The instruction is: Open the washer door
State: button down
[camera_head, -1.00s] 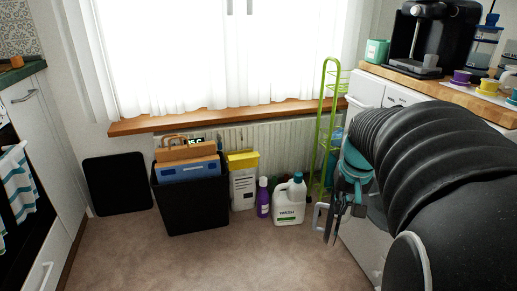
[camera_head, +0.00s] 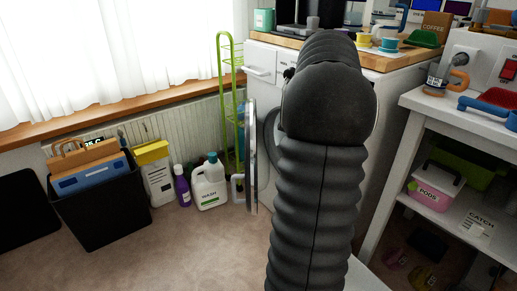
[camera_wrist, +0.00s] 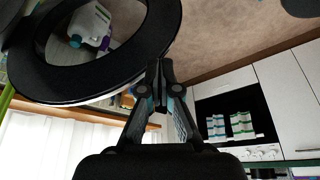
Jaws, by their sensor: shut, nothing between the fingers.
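The white washer (camera_head: 262,66) stands under the wooden counter in the head view, its front largely hidden by my arm. Its round door (camera_head: 251,165) shows almost edge-on, swung out from the front at the left, with a pale handle (camera_head: 237,188) on its far side. In the wrist view the door is a dark ring (camera_wrist: 60,85) around a clear window at upper left. My gripper (camera_wrist: 160,68) is shut and empty, its tips close beside the ring's edge; I cannot tell if they touch. My arm hides the gripper in the head view.
A white wash bottle (camera_head: 210,186), a purple bottle (camera_head: 182,188) and a black bin (camera_head: 98,208) stand on the floor left of the door. A green rack (camera_head: 228,100) stands behind it. A white shelf unit (camera_head: 405,150) is at right. Carpet at front left is clear.

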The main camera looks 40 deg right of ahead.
aim_at(251, 156)
jog(key=w+a+f+b, duration=0.1)
jog(key=w+a+f, duration=0.4)
jog(key=f, duration=0.4)
jog(key=shift+a+f+b, duration=0.15)
jog(key=shift+a+b, duration=0.2)
jog(key=shift+a, duration=0.05)
jog(key=shift+w, duration=0.1)
